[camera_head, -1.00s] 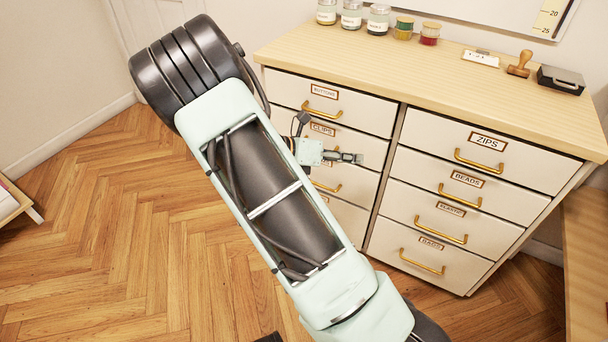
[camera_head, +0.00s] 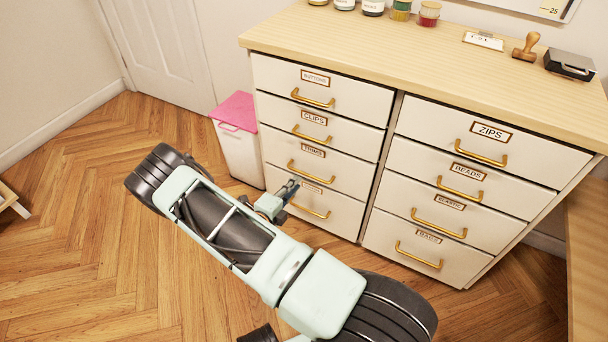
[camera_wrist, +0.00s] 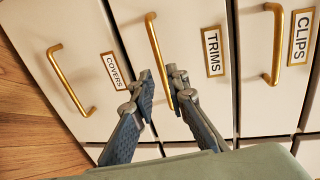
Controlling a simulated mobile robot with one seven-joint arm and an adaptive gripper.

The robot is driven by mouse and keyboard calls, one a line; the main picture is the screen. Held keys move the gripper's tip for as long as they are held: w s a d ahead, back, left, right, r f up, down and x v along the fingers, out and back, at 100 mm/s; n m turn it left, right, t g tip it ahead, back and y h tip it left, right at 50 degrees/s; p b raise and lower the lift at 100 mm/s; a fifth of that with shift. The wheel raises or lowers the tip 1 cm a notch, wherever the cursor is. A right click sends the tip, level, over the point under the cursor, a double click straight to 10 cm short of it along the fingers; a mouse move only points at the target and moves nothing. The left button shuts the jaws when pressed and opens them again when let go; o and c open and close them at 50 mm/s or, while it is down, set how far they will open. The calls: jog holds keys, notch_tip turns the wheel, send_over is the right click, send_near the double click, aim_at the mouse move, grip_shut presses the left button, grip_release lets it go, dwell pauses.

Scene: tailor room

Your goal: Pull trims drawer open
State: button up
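The trims drawer (camera_head: 345,172) is the third one down in the left column and is shut flush with its neighbours. Its brass handle (camera_head: 306,172) and TRIMS label also show in the wrist view, where the handle (camera_wrist: 154,40) runs up between my fingertips. My gripper (camera_head: 291,187) is just in front of the drawer, low and left of the handle's middle in the head view. In the wrist view my gripper (camera_wrist: 162,82) is open, one finger on each side of the handle's line. I cannot tell whether a finger touches it.
The clips drawer (camera_wrist: 283,95) is above and the covers drawer (camera_wrist: 85,95) below, both with similar handles. A pink-lidded bin (camera_head: 236,140) stands left of the cabinet. The right column (camera_head: 478,190) is shut.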

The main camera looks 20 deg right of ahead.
aim_at(304, 173)
jog(key=b+x, duration=0.1)
jog(key=x, duration=0.6)
jog(key=shift+w+d+b, duration=0.2)
jog(key=shift+d+b, duration=0.05)
jog(key=shift+b, duration=0.15)
jog(key=shift+c, duration=0.4)
grip_shut()
jog(key=shift+s+a, duration=0.1)
jog(key=f+p+v, duration=0.1)
jog(key=f+v, duration=0.2)
jog(key=v, duration=1.1)
jog(key=a+f+p+v, duration=0.1)
jog(key=f+v, duration=0.2)
jog(key=v, duration=1.1)
jog(key=shift+s, duration=0.4)
jog(key=shift+a, duration=0.15)
